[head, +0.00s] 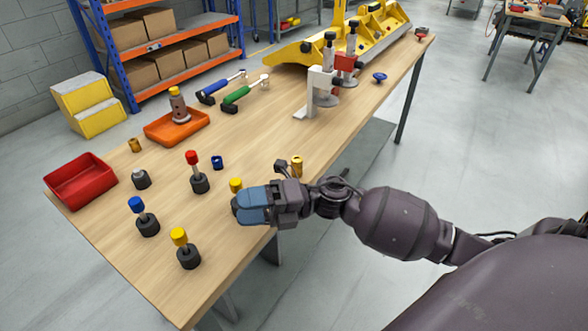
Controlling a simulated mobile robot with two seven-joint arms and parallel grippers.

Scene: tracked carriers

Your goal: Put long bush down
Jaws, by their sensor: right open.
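A taller brass bush (297,166), which looks like the long bush, stands upright near the table's edge, just beyond my right wrist. A shorter brass bush (135,145) stands at the left part of the wooden table (120,238). My right gripper (240,207) is over the table's near edge, fingers pointing left. It is open, and no part shows in its grasp; the bush is apart from its fingertips. A yellow-topped part (236,185) is just behind the fingers and partly hidden by them. My left gripper is out of view.
Black-based posts with red (199,178), blue (147,222) and yellow (188,254) tops stand left of the gripper. A blue ring (217,162), an orange tray (158,133), a red tray (56,186) and a white stand (304,112) are also on the table. The middle is fairly clear.

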